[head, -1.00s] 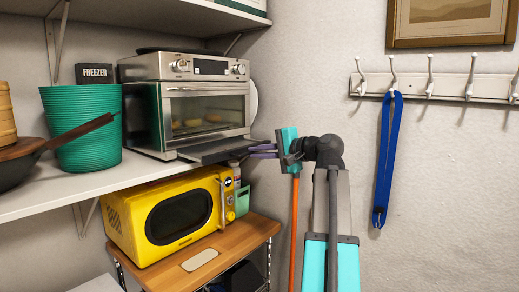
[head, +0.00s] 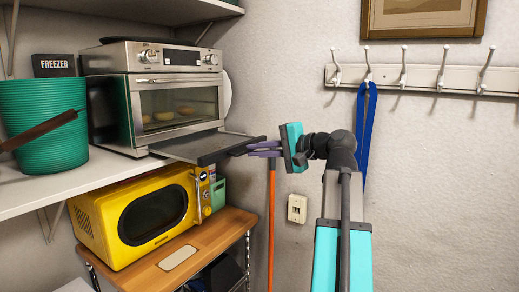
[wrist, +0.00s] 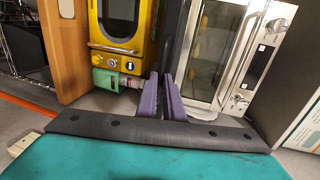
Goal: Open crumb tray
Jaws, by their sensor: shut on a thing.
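The dark, flat crumb tray (head: 205,147) sticks out from the base of the silver toaster oven (head: 158,90) in the head view, past the shelf edge. My gripper (head: 252,149) is at the tray's outer right end, with its purple fingers shut on the tray's handle. The fingers hide part of that grip. In the wrist view, the fingers of my gripper (wrist: 163,80) point toward the gap between the yellow microwave and the oven (wrist: 212,50). I cannot make out the tray clearly there.
A yellow microwave (head: 140,213) stands on a wooden cart (head: 222,235) below the white shelf (head: 90,187). A green basket (head: 42,125) with a dark handle stands left of the oven. A hook rail (head: 430,77) with a blue strap is on the wall at right.

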